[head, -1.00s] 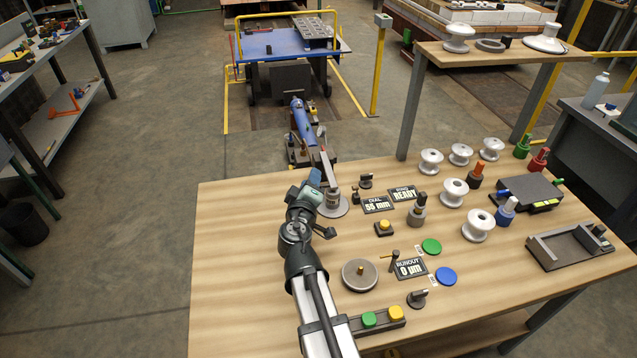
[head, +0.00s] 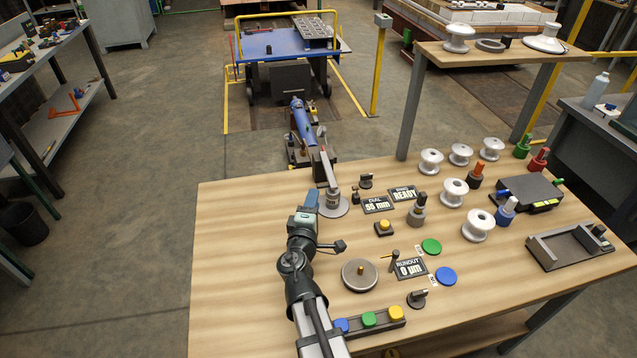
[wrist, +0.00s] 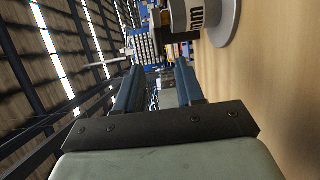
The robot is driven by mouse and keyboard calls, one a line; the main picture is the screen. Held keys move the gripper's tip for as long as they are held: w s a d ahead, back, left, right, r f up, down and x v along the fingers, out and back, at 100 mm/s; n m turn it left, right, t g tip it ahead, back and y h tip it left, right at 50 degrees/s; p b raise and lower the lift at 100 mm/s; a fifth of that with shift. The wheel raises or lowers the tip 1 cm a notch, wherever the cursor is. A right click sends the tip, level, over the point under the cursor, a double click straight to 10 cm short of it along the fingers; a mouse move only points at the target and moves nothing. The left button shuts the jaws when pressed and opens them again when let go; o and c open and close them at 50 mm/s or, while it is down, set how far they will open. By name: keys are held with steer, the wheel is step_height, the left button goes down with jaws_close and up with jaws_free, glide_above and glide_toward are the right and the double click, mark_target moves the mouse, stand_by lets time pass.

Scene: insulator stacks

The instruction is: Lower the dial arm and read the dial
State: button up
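My gripper (head: 311,198) is at the left part of the wooden table. In the wrist view my gripper (wrist: 158,88) shows two blue fingers apart with nothing between them. Just ahead and to its right stands a grey cylinder (head: 333,198) on a round base, with a slanted light arm above it; it shows in the wrist view (wrist: 190,16), marked "mm". A sign (head: 376,204) reads "DIAL 55 mm". A small dark post with a short crossbar (head: 393,260) stands by the round turntable (head: 360,276). A sign (head: 410,268) reads "RUNOUT 0 µm".
A "READY" sign (head: 403,194), a yellow button box (head: 384,228) and a button bar (head: 382,322) are on the table. White insulators (head: 478,226) and coloured-handled tools stand at the right. A raised shelf (head: 490,55) is behind. The table's left front is clear.

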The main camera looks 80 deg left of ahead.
steer(key=x, duration=0.8)
steer(key=shift+w+a, duration=0.1)
steer(key=shift+a, duration=0.15)
jaws_close()
